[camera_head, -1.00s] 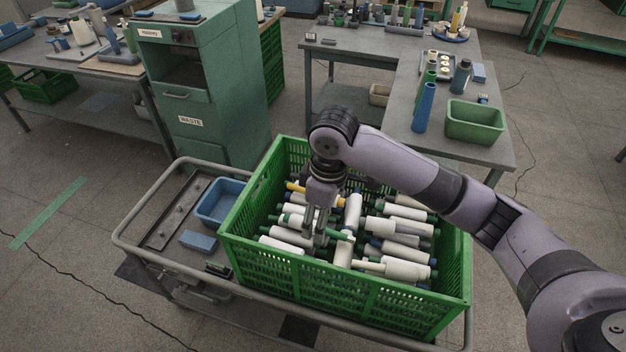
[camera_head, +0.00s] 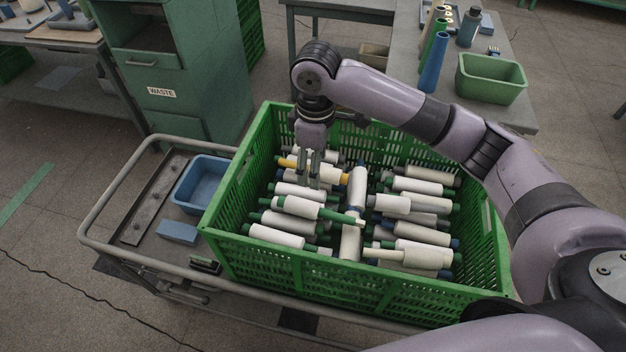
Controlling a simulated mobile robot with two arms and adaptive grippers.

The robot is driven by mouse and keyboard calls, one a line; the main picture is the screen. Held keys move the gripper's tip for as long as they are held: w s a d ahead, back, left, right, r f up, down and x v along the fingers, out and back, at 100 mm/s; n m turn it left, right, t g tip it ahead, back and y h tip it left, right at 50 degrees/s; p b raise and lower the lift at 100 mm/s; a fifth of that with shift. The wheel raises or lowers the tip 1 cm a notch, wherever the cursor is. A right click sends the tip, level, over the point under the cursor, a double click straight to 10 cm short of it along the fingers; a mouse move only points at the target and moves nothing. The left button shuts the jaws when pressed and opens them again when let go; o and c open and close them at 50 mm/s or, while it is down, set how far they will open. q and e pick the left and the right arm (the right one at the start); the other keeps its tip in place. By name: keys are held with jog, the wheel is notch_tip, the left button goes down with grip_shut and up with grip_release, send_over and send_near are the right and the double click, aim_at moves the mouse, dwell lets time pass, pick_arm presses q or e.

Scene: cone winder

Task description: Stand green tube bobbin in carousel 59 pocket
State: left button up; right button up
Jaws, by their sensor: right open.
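White bobbins on green, blue and yellow tubes lie jumbled in a green crate (camera_head: 350,280). A green tube bobbin (camera_head: 302,208) lies near the crate's middle left, its long green end pointing right. Other green tube bobbins lie around it, such as one at the front left (camera_head: 277,237). My right gripper (camera_head: 314,182) points down inside the crate, open, just above the bobbins near the yellow tube bobbin (camera_head: 330,177). Whether its fingers touch any bobbin cannot be told. No carousel pocket marked 59 can be made out. My left gripper is out of view.
The crate stands on a cart with a grey rail (camera_head: 100,207), beside a blue bin (camera_head: 203,184) and a blue block (camera_head: 177,232). A green waste cabinet (camera_head: 180,125) stands behind. A table at back right holds a green bin (camera_head: 491,80) and upright tubes.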

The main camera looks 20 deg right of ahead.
aim_at(316, 206)
jog(key=f, duration=1.1)
jog(key=f+p, duration=0.1)
jog(key=f, duration=0.4)
jog(key=shift+s+f, duration=0.25)
jog(key=shift+c, duration=0.6)
jog(key=c, duration=1.2)
jog(key=shift+r, duration=0.15)
jog(key=shift+r+p, duration=1.5)
jog(key=shift+p, duration=0.7)
